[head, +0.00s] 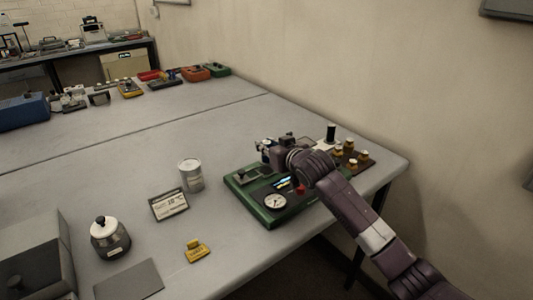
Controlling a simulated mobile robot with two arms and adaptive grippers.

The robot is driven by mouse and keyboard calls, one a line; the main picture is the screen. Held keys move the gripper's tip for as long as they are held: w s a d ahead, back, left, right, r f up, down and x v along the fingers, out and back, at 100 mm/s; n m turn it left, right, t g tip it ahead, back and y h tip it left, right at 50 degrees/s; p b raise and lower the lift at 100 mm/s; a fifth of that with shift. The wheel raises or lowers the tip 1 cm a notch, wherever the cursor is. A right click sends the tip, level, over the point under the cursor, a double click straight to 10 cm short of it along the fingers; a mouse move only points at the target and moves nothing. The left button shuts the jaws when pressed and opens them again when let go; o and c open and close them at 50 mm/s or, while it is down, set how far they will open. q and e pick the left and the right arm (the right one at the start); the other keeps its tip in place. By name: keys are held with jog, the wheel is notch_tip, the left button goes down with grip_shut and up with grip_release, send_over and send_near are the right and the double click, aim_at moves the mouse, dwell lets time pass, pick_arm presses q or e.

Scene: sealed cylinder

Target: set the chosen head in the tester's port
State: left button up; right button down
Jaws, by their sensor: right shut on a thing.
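The tester is a green box (266,219) with a round white dial, a small lit display and a red knob, on the right part of the grey table. My right gripper (266,149) is over the tester's far side, its arm coming in from the lower right. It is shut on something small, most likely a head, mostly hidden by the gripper. The port cannot be made out. Several heads with amber bodies and pale tops (350,145) stand on a dark board (357,168) right of the gripper, beside a black-topped one (331,132). My left gripper is out of view.
A grey can (191,176), a small sign card (169,205), a yellow tag block (197,251) and a jar with a white lid (109,239) stand left of the tester. A grey box (30,255) fills the lower left corner. A wall runs behind the table's right side.

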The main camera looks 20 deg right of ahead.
jog(key=shift+f, duration=1.6)
jog(key=shift+f, duration=0.1)
jog(key=c, duration=1.7)
grip_release()
jog(key=b+v, duration=0.1)
jog(key=v, duration=1.1)
jog(key=shift+s, duration=0.1)
